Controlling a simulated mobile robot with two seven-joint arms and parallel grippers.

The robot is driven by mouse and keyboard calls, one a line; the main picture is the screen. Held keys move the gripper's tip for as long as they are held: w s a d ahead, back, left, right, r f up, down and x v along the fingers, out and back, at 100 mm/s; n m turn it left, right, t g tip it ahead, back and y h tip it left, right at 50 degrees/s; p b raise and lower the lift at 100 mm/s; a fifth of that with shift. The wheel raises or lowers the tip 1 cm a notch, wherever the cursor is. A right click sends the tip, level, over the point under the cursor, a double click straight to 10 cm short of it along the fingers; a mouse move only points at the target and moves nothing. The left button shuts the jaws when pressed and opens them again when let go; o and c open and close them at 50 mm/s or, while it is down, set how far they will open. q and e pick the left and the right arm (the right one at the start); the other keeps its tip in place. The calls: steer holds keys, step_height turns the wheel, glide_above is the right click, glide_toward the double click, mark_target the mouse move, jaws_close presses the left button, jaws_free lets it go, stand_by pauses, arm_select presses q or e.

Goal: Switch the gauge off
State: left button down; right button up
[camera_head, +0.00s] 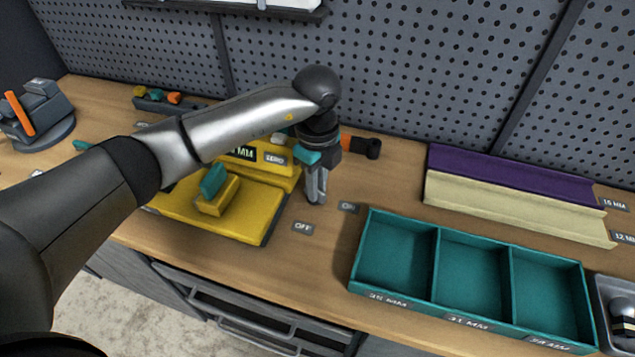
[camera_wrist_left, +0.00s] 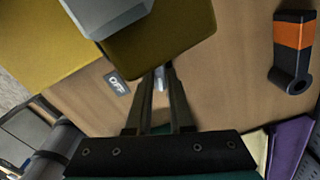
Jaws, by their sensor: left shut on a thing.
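The yellow gauge (camera_head: 225,213) sits on the bench, with a dark display (camera_head: 240,152) and a ZERO label on its raised back part. It also shows in the left wrist view (camera_wrist_left: 165,40). An OFF label (camera_head: 303,228) and an ON label (camera_head: 348,207) lie on the bench to its right; the OFF label also shows in the left wrist view (camera_wrist_left: 117,83). My left gripper (camera_head: 316,198) points down beside the gauge's right side, behind the OFF label. It is shut on a small pale part (camera_wrist_left: 160,76), apparently the gauge's switch lever, mostly hidden by the fingers. My right gripper is not in view.
A teal three-compartment tray (camera_head: 432,265) stands to the right, with purple (camera_head: 500,178) and cream (camera_head: 510,208) channels behind it. A perforated wall closes the back.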

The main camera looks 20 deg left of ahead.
arm_select(q)
steer(key=m, duration=0.6)
steer(key=shift+m+b, duration=0.3)
steer(key=shift+b, duration=0.05)
steer(key=m+b, duration=0.1)
steer(key=m, duration=0.3)
steer(key=shift+s+a, duration=0.1)
steer(key=shift+a, duration=0.05)
steer(key=shift+m+b, duration=0.5)
steer(key=shift+m, duration=1.1)
steer(key=shift+r, duration=0.1)
steer(key=c, duration=0.8)
jaws_free()
steer(key=shift+a, duration=0.1)
step_height(320, 180, up, 15)
steer(key=p, duration=0.1)
